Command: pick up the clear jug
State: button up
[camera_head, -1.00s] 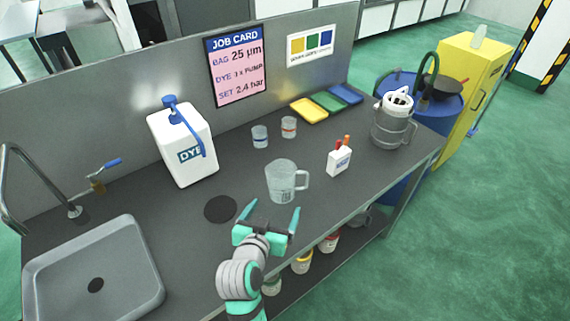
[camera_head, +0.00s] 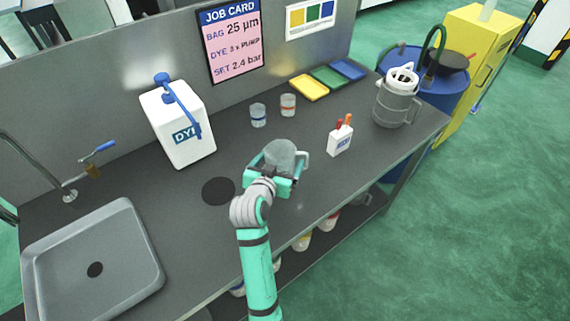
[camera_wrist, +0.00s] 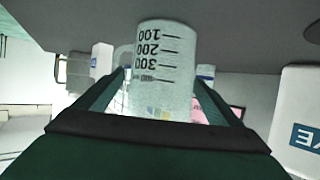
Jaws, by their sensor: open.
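The clear jug (camera_head: 281,153) stands upright on the dark grey bench, with its handle to the right in the head view. My gripper (camera_head: 278,162) is at the jug, with its open fingers on either side of it. In the wrist view the jug (camera_wrist: 162,70) appears upside down, with black graduation marks, between the two fingers of my gripper (camera_wrist: 160,92). The gripper body hides the jug's lower part in the head view. I cannot tell whether either finger touches the jug.
A white dye container (camera_head: 178,125) stands to the left, and two small cups (camera_head: 258,115) stand behind. A white holder with markers (camera_head: 340,140) is right of the jug. A sink (camera_head: 130,240) is at left.

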jog(key=shift+x, duration=1.1)
jog(key=c, duration=1.2)
jog(key=shift+r, duration=0.2)
